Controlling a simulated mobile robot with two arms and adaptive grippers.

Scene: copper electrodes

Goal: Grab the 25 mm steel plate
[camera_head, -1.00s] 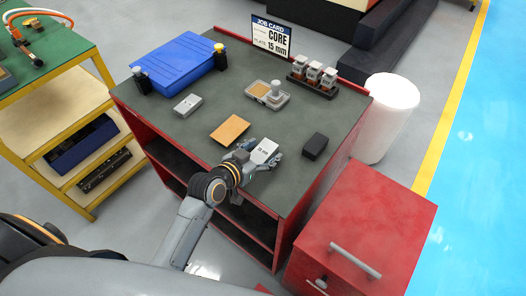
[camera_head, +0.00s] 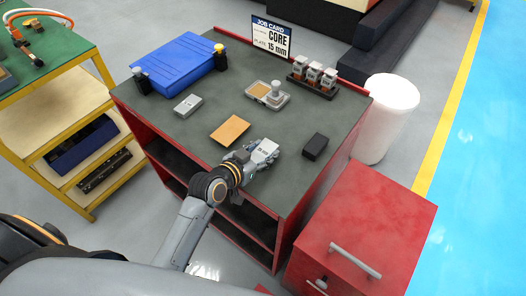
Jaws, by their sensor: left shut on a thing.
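A small silver steel plate (camera_head: 266,146) with a dark printed mark, too small to read for sure, is at the front of the bench top. My left gripper (camera_head: 264,154) reaches in over the bench's front edge and is shut on this plate, with its fingers at the plate's sides. I cannot tell whether the plate still touches the bench. My right gripper is not in view.
The grey-topped red bench (camera_head: 205,128) also bears a copper-coloured plate (camera_head: 230,131), a grey block (camera_head: 188,105), a black block (camera_head: 315,146), a small tray (camera_head: 285,98), a blue case (camera_head: 177,65), a rack of containers (camera_head: 314,74) and a job card (camera_head: 271,38) reading 15 mm.

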